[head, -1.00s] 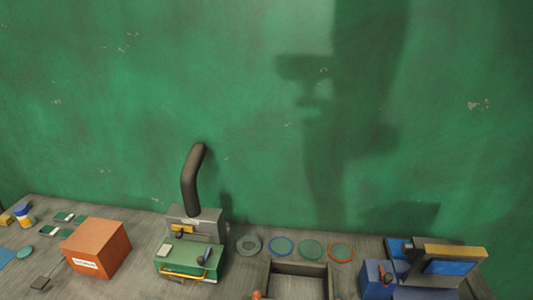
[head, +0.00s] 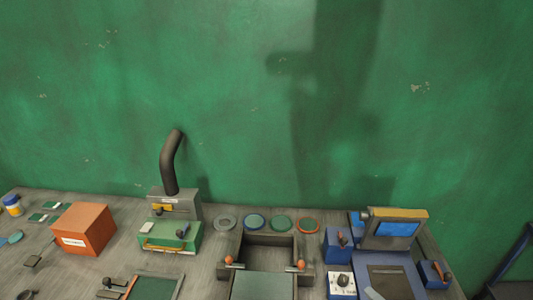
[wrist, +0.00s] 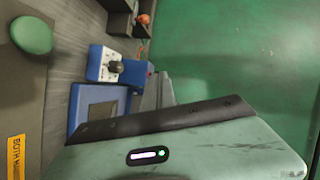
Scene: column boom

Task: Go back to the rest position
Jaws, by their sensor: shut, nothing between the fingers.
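My gripper (wrist: 158,90) shows in the wrist view as two grey fingers close together, with nothing visible between them. They stick out beyond a pale green housing (wrist: 210,145) with a dark edge strip and a small lit indicator. The gripper is not seen in the head view. In the wrist view a blue machine (wrist: 98,110) with a white dial box (wrist: 105,64) lies behind the fingers, to their left. I cannot tell the exact gap between them.
The bench holds an orange box (head: 85,230), a green machine with a bent black pipe (head: 170,163), several round discs, an open grey tray (head: 233,246) and a blue machine with a tilted screen (head: 393,229). A bare green wall (head: 230,90) stands behind.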

